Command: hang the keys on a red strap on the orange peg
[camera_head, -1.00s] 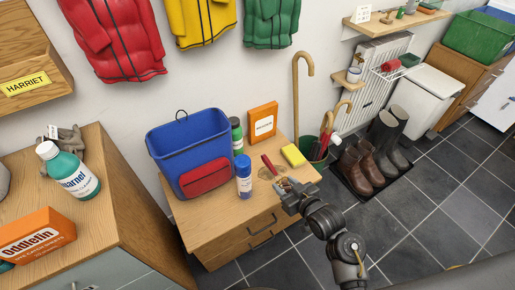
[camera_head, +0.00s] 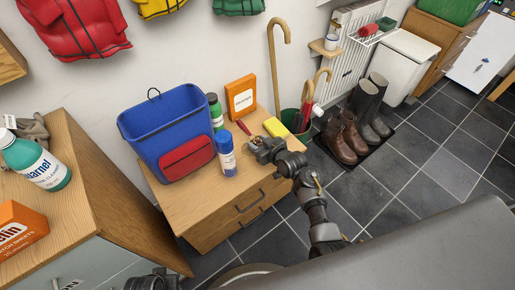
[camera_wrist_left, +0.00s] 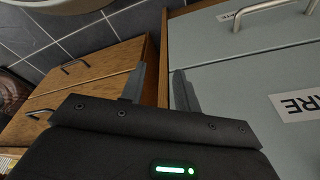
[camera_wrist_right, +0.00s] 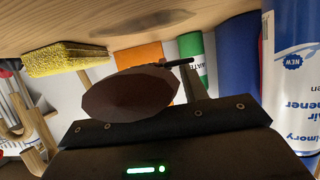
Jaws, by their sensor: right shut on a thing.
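My right gripper (camera_head: 258,150) is shut on the keys on a red strap (camera_head: 243,127), over the front right of the low wooden chest. In the head view the strap is a short red strip beyond the fingertips. In the right wrist view a dark reddish-brown rounded piece (camera_wrist_right: 130,96) sits at the jaws, hiding one finger. A shadow on the wood suggests it is clear of the top. The metal keys are hard to make out. My left gripper (camera_wrist_left: 160,90) is open and empty, near cabinet fronts. I cannot make out an orange peg in any view.
The low chest (camera_head: 190,215) also bears a blue bin-like bag (camera_head: 165,125), a blue-capped can (camera_head: 227,157), a green bottle (camera_head: 215,112), an orange box (camera_head: 241,97) and a yellow sponge (camera_head: 275,127). Canes stand in a green bucket (camera_head: 292,118); boots (camera_head: 345,138) are to its right.

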